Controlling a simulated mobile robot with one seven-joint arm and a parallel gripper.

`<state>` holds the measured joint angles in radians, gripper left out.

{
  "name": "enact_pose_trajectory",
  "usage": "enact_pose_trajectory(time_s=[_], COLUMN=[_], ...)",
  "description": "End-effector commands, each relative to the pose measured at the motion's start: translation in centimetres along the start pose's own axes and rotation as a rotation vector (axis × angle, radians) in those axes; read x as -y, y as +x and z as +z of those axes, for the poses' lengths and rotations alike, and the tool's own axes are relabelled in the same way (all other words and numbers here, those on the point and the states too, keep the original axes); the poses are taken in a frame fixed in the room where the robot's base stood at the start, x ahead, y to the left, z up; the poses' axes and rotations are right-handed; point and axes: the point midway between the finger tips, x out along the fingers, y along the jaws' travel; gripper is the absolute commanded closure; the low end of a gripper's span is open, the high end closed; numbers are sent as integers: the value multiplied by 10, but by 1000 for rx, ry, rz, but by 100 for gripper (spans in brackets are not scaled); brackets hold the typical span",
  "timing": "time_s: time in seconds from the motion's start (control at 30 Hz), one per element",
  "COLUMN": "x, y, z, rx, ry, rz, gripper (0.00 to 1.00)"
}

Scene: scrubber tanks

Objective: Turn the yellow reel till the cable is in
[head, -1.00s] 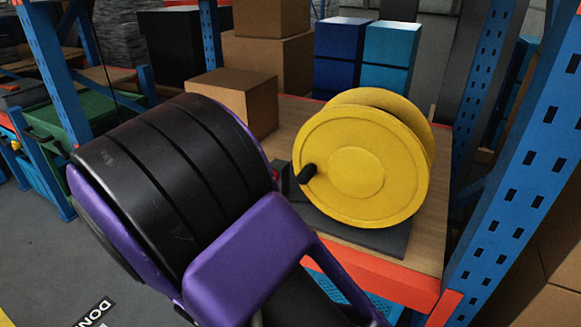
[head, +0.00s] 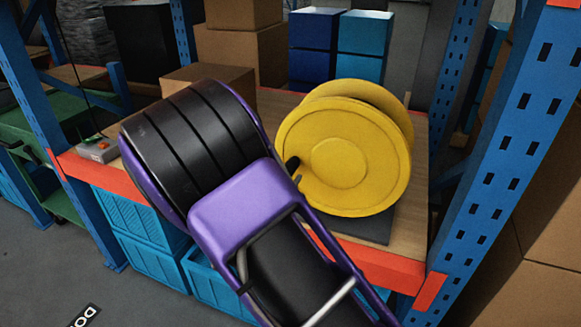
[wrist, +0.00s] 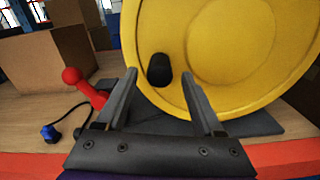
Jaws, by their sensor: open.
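The yellow reel (head: 345,150) stands upright on a dark base plate (head: 362,228) on the wooden shelf. Its black crank knob (head: 292,165) sticks out at the left of its face, partly hidden by my arm in the head view. In the wrist view the reel (wrist: 235,50) fills the upper right, and the knob (wrist: 160,70) shows between and beyond the fingertips. My gripper (wrist: 158,78) is open, with one finger on each side of the knob in the picture; I cannot tell whether they touch it. A dark cable (wrist: 75,112) with a blue plug (wrist: 51,133) lies on the shelf at left.
A red lever-like part (wrist: 85,88) stands left of the gripper. Cardboard boxes (head: 210,84) and blue bins (head: 338,48) stand behind the reel. A blue rack post (head: 500,130) rises at right. A grey control box (head: 98,150) sits on the shelf's left end.

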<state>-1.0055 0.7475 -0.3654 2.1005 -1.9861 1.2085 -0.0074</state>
Motion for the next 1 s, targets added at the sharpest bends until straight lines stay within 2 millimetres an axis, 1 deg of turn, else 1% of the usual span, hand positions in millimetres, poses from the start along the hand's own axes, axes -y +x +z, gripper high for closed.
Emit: enact_pose_trajectory(time_s=[0.03, 0.1, 0.2, 0.3, 0.43, 0.67, 0.77, 0.8, 0.87, 1.0], x=[1, 1, 0, 0, 0, 0, 0, 0, 0, 0], y=[11, 23, 36, 44, 49, 49, 49, 49, 49, 49], z=[0, 0, 0, 0, 0, 0, 0, 0, 0, 0], rx=[2, 1, 1, 1, 0, 0, 0, 0, 0, 0], ry=[0, 0, 0, 0, 1, 0, 1, 0, 0, 1], rz=[-4, -2, -2, -1, -1, 0, 0, 0, 0, 0], gripper=[31, 31, 31, 31, 31, 31, 47, 54, 65, 90])
